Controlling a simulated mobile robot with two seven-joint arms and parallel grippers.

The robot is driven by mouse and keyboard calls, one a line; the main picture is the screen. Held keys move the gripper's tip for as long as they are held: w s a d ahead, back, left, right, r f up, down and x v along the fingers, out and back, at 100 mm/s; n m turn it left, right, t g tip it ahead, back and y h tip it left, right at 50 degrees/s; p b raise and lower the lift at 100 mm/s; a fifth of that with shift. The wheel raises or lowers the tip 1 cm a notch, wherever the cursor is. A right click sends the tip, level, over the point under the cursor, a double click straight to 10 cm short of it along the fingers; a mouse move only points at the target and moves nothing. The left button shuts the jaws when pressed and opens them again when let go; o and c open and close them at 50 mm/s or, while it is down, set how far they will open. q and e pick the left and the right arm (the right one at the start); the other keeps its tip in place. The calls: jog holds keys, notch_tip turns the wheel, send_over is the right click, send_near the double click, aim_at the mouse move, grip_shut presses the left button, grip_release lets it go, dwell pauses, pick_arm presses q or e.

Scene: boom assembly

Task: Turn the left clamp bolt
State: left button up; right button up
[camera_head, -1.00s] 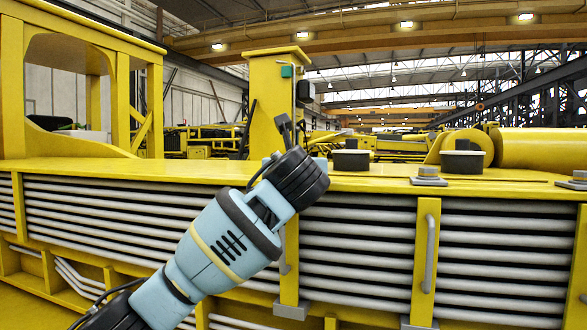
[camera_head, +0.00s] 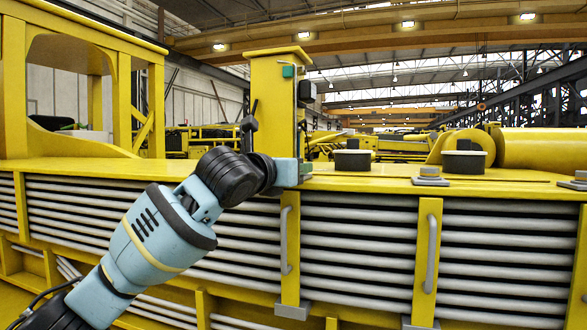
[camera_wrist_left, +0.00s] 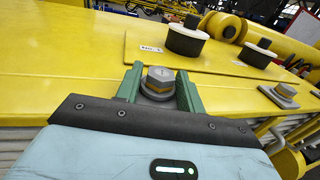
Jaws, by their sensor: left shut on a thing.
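The left clamp bolt (camera_wrist_left: 159,79) is a grey hex head standing upright on the yellow beam, in the left wrist view. The two green fingers of my left gripper (camera_wrist_left: 160,86) are shut on it, one on each side of the head. In the head view my left gripper (camera_head: 300,171) is at the beam's front edge, and it hides the bolt there. My right gripper is in neither view.
Another grey bolt on a square plate (camera_head: 430,177) sits to the right on the beam. A yellow post (camera_head: 272,105) rises behind my gripper. Grey handles (camera_head: 431,254) are on the beam's front.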

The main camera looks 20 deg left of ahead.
pick_arm(q)
jog(key=shift+a+m+h, duration=0.15)
jog(key=shift+m+h, duration=0.45)
jog(key=shift+h, duration=0.3)
jog(key=shift+m+g+h, duration=0.3)
jog(key=shift+g+h, duration=0.1)
jog(key=o, duration=0.7)
jog(key=shift+v, duration=3.85)
